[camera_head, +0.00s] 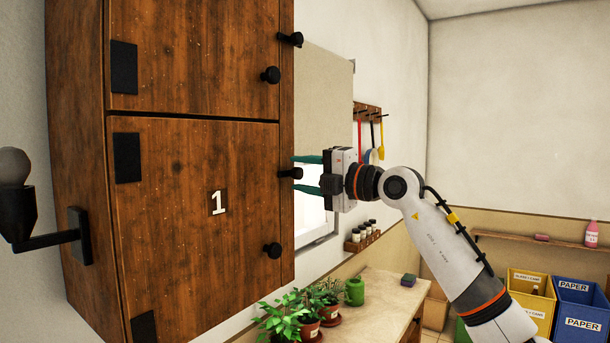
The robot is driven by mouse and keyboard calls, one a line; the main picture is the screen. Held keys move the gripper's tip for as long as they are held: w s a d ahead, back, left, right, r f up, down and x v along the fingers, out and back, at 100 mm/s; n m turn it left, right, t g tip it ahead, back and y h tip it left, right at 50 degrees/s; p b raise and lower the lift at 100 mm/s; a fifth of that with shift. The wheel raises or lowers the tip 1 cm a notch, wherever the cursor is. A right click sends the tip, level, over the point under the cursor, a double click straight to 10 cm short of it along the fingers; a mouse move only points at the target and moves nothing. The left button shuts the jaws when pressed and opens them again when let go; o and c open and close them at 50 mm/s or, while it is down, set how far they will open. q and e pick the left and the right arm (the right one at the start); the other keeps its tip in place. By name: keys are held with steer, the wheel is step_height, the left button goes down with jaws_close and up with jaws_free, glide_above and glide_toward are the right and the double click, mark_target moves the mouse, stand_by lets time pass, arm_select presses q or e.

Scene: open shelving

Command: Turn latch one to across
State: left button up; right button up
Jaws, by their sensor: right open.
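The door marked 1 (190,225) is the lower brown wooden door of a wall cabinet and looks closed. A small black latch (289,173) sits on the frame at its right edge, beside the number. The latch looks roughly level, but its exact turn is hard to tell. My right gripper (307,174) comes in from the right with its teal fingers open, one above and one below the latch's outer end. I cannot tell if the fingers touch it. My left gripper is not in view.
A second black latch (291,39) sits higher on the frame, by the upper door (200,50). Black knobs (271,250) stick out of the doors. A wall lamp (20,205) juts out at left. Potted plants (285,318) and a green mug (354,292) stand on a counter below.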

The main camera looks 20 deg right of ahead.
steer(key=shift+s+d+f, duration=0.1)
steer(key=shift+s+d, duration=0.05)
steer(key=b+v, duration=0.6)
steer(key=v, duration=0.5)
steer(key=shift+s+d, duration=0.15)
steer(key=shift+s, duration=0.1)
